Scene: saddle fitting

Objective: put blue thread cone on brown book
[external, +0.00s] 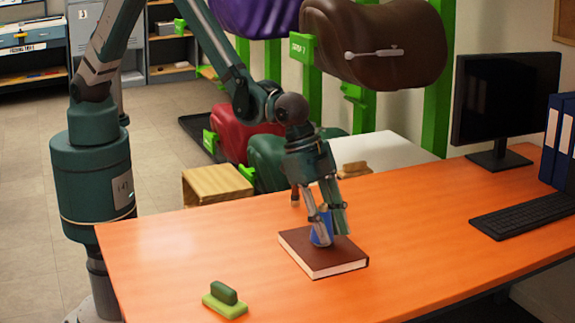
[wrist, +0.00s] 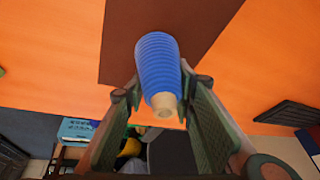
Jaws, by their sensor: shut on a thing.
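The blue thread cone (wrist: 156,68) has ribbed blue thread and a pale tip. In the external view the blue cone (external: 321,228) is partly hidden by my fingers and stands at the brown book. My gripper (external: 327,238) is shut on the cone, one finger on each side, pointing down over the book. My gripper's fingers also show in the wrist view (wrist: 160,98). The brown book (external: 345,255) lies flat on the orange desk, and its cover (wrist: 118,50) is behind the cone in the wrist view. I cannot tell whether the cone's base touches the cover.
The orange desk (external: 190,260) is clear around the book. A green brush-like object (external: 224,300) lies at the front left. A keyboard (external: 525,213), a monitor (external: 505,100) and blue binders (external: 560,140) stand at the right. A small brown object (external: 354,168) is at the back edge.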

